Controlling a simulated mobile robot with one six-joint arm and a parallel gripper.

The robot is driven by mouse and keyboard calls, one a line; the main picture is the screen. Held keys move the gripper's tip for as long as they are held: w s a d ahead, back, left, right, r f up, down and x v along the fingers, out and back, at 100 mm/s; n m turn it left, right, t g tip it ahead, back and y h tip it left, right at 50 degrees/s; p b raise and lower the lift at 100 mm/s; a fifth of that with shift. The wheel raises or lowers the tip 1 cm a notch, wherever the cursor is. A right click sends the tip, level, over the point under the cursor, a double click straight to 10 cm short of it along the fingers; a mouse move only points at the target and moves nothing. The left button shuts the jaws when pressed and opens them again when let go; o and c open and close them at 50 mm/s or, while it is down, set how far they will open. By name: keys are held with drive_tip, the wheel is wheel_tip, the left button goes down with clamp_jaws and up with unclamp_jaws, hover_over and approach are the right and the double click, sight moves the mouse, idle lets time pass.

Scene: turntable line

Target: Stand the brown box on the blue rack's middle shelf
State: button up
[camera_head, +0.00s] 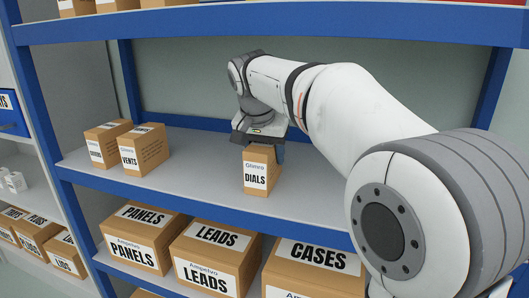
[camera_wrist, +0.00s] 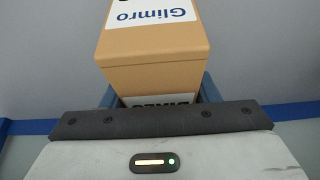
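The brown box (camera_head: 258,170), with a white label reading "Glimro" and "DIALS", is upright at the blue rack's middle shelf (camera_head: 205,178). Its base looks at or very near the shelf surface; I cannot tell for sure whether it touches. My gripper (camera_head: 264,150) is over the box from above and behind, with a blue finger showing at its right side. In the wrist view the box (camera_wrist: 155,60) sits between the two blue fingers (camera_wrist: 158,95), which lie close against its sides. The gripper looks shut on it. The lower label is partly hidden by my gripper.
Two brown boxes, one reading "VENTS" (camera_head: 144,149), stand left on the same shelf. Larger boxes marked "PANELS" (camera_head: 145,235), "LEADS" (camera_head: 217,255) and "CASES" (camera_head: 315,268) fill the shelf below. The upper shelf's blue edge (camera_head: 260,22) runs above my arm. Bare shelf lies between VENTS and DIALS.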

sight(245, 172)
drive_tip(key=o, duration=0.4)
drive_tip(key=shift+c, duration=0.2)
drive_tip(key=shift+r, duration=0.25)
drive_tip(key=s+a, duration=0.1)
drive_tip(key=s, duration=0.3)
drive_tip(key=s+a+p, duration=0.1)
drive_tip(key=s+a, duration=0.1)
drive_tip(key=s, duration=0.1)
drive_tip(key=s+a+r, duration=0.1)
drive_tip(key=s, duration=0.3)
drive_tip(key=shift+s+a, duration=0.3)
drive_tip(key=shift+a, duration=0.05)
drive_tip(key=shift+p, duration=0.3)
